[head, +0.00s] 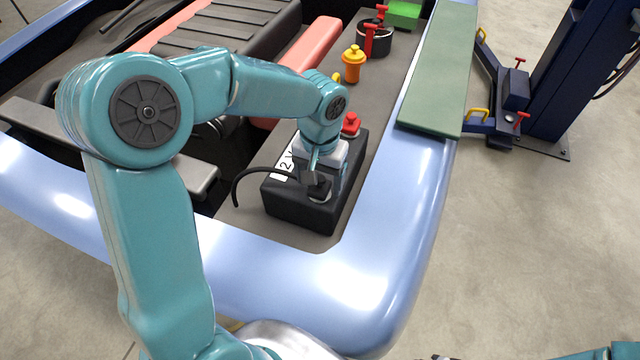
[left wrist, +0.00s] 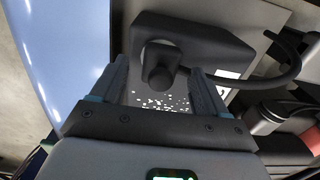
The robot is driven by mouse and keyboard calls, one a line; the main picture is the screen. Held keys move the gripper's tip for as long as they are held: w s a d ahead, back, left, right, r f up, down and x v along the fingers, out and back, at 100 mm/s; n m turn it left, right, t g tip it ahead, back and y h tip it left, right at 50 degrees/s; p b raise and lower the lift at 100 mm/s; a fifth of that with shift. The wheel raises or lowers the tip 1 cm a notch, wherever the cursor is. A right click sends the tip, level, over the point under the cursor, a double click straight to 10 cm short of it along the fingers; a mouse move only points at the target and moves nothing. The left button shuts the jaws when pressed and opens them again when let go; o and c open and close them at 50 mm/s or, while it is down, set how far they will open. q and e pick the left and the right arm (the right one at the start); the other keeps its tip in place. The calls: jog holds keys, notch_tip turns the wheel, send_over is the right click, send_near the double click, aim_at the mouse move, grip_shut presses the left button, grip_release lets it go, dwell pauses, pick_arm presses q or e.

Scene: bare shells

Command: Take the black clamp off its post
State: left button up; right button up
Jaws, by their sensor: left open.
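The black clamp (head: 319,188) sits on top of the black battery (head: 296,207), with a black cable curving off to the left. My left gripper (head: 316,176) reaches down over the clamp from above. In the left wrist view its two fingers (left wrist: 160,82) are apart, one on each side of the knob, with visible gaps. It holds nothing.
A red cap (head: 350,124) stands on the battery's far end. An orange capped bottle (head: 353,64) and a black reservoir (head: 374,40) with red fittings are farther back. The blue car body edge (head: 390,230) borders the bay; a green board (head: 440,75) lies on its right side.

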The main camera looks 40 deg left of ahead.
pick_arm(q)
jog(key=shift+f, duration=0.6)
jog(key=shift+s, duration=0.1)
jog(key=c, duration=1.2)
jog(key=shift+o, duration=0.2)
jog(key=shift+r, duration=0.1)
